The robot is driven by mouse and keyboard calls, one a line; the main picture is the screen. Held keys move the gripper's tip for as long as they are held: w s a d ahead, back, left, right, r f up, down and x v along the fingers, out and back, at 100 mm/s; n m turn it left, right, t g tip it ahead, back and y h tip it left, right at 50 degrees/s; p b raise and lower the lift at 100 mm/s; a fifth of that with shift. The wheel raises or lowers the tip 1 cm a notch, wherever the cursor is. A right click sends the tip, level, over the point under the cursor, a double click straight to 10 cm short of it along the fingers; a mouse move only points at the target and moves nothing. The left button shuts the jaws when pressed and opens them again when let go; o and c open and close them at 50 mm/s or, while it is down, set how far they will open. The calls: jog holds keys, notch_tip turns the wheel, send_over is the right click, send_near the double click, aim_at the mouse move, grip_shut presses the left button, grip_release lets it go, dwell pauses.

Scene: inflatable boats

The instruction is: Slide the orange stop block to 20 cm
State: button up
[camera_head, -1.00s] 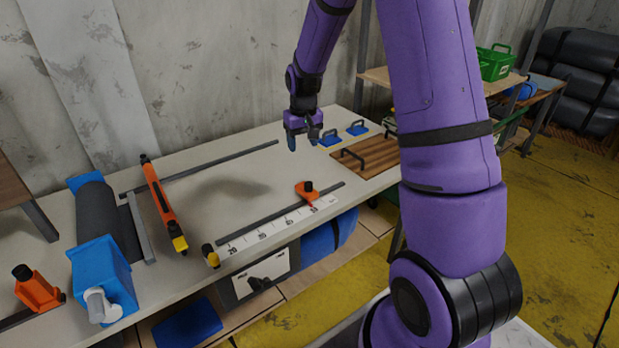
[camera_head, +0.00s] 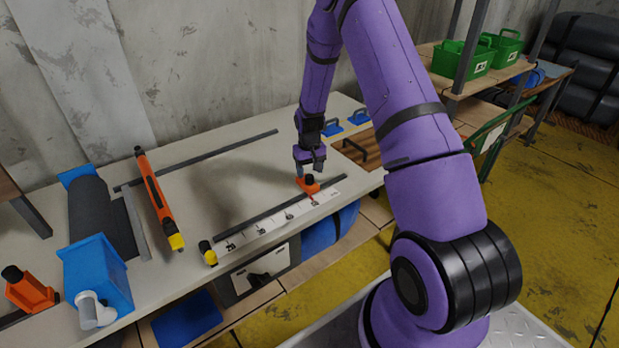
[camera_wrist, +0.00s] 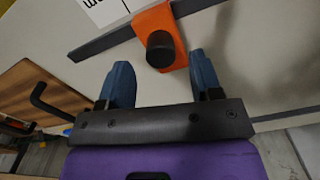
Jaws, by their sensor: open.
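The orange stop block (camera_head: 308,184) with its black knob sits on the dark rail (camera_head: 262,215), near the rail's right part. The white scale strip (camera_head: 243,237) runs along the front of the rail, with its 20 mark toward the left end. In the wrist view the stop block (camera_wrist: 162,38) lies just ahead of the fingertips, its knob roughly between their lines. My gripper (camera_head: 310,165) is open and empty, pointing down above and just behind the block. Its two blue fingers (camera_wrist: 160,75) show apart in the wrist view, and I see no contact with the knob.
An orange bar tool (camera_head: 158,210) lies left of the rail, and a yellow-and-black knob (camera_head: 207,251) stands by the scale's left end. A blue roller stand (camera_head: 97,277) is farther left. A wooden board with a dark handle (camera_head: 355,150) lies at right.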

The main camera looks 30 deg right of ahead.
aim_at(310, 176)
jog(key=shift+f, duration=1.75)
